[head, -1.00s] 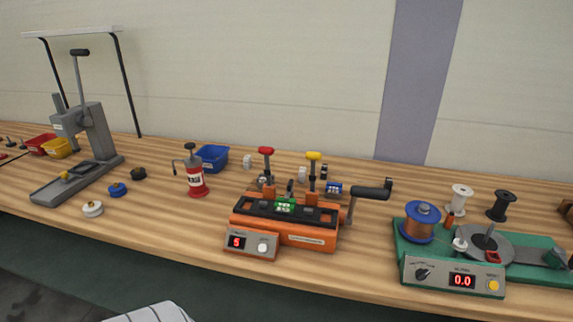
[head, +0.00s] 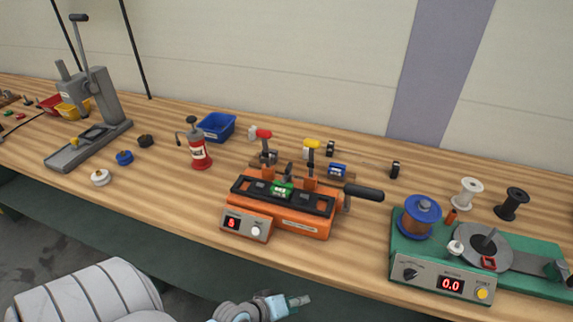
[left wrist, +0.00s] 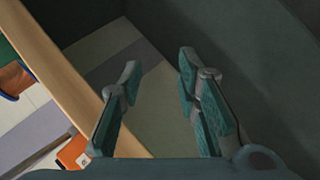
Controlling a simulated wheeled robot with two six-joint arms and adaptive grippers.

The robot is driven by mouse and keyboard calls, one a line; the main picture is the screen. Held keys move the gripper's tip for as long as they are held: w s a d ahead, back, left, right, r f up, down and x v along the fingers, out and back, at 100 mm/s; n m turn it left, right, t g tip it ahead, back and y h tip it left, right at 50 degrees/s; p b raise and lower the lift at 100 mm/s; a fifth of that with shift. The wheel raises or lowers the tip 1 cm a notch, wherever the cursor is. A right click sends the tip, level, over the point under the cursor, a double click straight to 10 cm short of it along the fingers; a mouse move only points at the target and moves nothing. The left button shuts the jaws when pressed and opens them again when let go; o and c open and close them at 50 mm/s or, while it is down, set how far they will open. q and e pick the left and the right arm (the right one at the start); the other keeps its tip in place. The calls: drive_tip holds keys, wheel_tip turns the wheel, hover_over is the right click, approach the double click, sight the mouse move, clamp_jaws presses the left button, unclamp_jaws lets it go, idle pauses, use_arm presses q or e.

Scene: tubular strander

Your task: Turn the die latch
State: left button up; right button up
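An orange machine (head: 300,226) stands mid-bench, with a black top, a green block (head: 282,190), a red-topped lever (head: 263,134), a yellow-topped lever (head: 311,144) and a black crank handle (head: 363,192). I cannot tell which part is the die latch. My left gripper (head: 292,302) is at the bottom of the head view, in front of the bench and apart from the machine. In the left wrist view its two fingers (left wrist: 160,66) are spread with nothing between them. A corner of the orange machine (left wrist: 75,152) shows there too. My right gripper is not in view.
A grey lever press (head: 95,110) stands at left. A red pump can (head: 198,150) and a blue bin (head: 217,126) stand left of the machine. A green winder (head: 440,268) with spools is at right. Bench in front of the machine is clear.

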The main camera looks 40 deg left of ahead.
use_arm(q)
drive_tip(key=w+d+r+n+t+h+p, duration=0.1)
drive_tip(key=w+r+n+t, duration=0.1)
drive_tip(key=r, duration=0.5)
drive_tip(key=w+d+r+n+t+h+p, duration=0.1)
drive_tip(key=w+d+r+n, duration=0.15)
drive_tip(key=r, duration=0.55)
drive_tip(key=n+t+y+b, duration=0.2)
drive_tip(key=n+t+y, duration=0.6)
drive_tip(key=n, duration=1.7)
approach(286, 170)
drive_tip(key=w+g+y, duration=0.1)
drive_tip(key=w, duration=0.2)
drive_tip(key=w+a+r+g, duration=0.1)
drive_tip(key=w, duration=0.3)
drive_tip(key=w+r+g+y, duration=0.1)
drive_tip(key=w, duration=0.2)
drive_tip(key=shift+w+a+y, duration=0.3)
drive_tip(key=shift+a, duration=0.1)
drive_tip(key=shift+w+a+r, duration=0.1)
drive_tip(key=shift+w+a, duration=0.05)
drive_tip(key=shift+w, duration=0.35)
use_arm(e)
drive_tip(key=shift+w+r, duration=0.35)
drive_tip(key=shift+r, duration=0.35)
use_arm(q)
drive_tip(key=shift+c, duration=0.2)
